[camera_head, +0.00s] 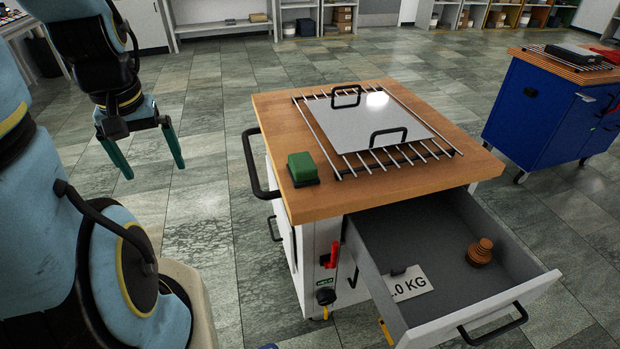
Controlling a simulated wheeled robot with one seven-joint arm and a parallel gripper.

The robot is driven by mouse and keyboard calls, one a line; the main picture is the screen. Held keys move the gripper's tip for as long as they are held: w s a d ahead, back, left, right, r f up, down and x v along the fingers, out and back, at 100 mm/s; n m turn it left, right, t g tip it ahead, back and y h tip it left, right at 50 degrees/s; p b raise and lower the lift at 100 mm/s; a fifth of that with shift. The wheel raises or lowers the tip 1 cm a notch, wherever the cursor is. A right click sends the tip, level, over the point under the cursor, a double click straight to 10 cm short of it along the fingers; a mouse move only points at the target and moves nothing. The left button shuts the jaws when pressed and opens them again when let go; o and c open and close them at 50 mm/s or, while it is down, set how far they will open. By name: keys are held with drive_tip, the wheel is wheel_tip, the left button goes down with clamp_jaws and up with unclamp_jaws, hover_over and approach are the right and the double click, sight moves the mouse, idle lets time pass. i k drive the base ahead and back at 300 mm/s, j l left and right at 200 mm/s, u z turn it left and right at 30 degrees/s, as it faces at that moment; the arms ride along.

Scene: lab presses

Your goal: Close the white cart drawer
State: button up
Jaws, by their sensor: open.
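The white cart (318,240) with a wooden top stands in the middle of the view. Its top drawer (520,292) is pulled far out toward the lower right. The drawer has a black bar handle (493,325) on its white front.
A metal plate (365,122) with two black handles lies on a wire rack on the cart top, beside a green block (302,167). A black side rail (252,165) sticks out left. A blue cart (545,115) stands at right. Tiled floor between my gripper and the cart is clear.

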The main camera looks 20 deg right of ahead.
sight(434, 231)
drive_tip(key=z, duration=0.4)
drive_tip(key=k+l+z, duration=0.1)
drive_tip(key=z, duration=0.35)
drive_tip(key=l+z, duration=0.2)
drive_tip(key=z, duration=0.2)
drive_tip(key=l+z, duration=0.1)
drive_tip(key=z, duration=0.35)
